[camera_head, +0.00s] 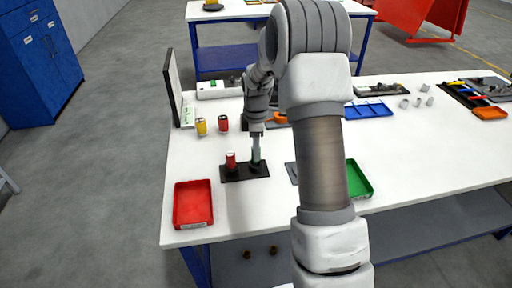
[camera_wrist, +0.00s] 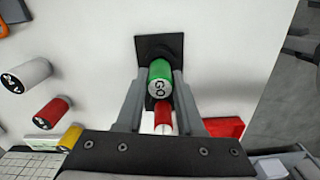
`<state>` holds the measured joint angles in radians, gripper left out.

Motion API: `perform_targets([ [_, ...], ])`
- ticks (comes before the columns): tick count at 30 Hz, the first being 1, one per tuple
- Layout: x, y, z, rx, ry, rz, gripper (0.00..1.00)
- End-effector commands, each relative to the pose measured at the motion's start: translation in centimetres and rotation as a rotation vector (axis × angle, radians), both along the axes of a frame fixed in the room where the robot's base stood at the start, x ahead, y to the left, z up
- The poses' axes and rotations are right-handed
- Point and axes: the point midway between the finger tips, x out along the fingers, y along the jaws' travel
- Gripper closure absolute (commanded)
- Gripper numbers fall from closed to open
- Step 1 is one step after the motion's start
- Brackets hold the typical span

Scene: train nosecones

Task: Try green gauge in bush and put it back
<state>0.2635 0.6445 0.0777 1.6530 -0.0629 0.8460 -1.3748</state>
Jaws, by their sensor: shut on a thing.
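My gripper (camera_wrist: 160,95) is shut on the green gauge (camera_wrist: 159,72), whose end marked "GO" faces the wrist camera between the fingers. In the head view my gripper (camera_head: 256,158) points down over the right part of a black stand (camera_head: 233,176). A red gauge (camera_head: 231,159) stands upright on the left part of this stand. In the wrist view the red gauge (camera_wrist: 163,118) shows below the green one, and the black stand (camera_wrist: 152,45) lies behind both. The green gauge's lower end is hidden, so I cannot tell whether it touches the stand. I cannot identify the bush with certainty.
A red tray (camera_head: 193,204) is at the table's front left, and a green tray (camera_head: 358,180) is partly behind my arm. Small grey parts (camera_head: 405,103) lie at right. White tabletop surrounds the stand.

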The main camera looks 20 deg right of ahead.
Motion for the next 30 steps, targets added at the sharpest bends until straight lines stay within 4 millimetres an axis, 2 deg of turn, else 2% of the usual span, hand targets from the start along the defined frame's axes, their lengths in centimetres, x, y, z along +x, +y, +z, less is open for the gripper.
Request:
perform_targets([
  [4,0.00,0.01,-0.71,0.000,0.000,0.000,1.00],
  [14,0.00,0.00,-0.81,0.000,0.000,0.000,1.00],
  [15,0.00,0.00,-0.81,0.000,0.000,0.000,0.60],
  [20,0.00,0.00,-0.80,0.000,0.000,0.000,0.31],
  [21,0.00,0.00,-0.80,0.000,0.000,0.000,0.29],
  [30,0.01,-0.01,-0.63,0.000,0.000,0.000,0.29],
])
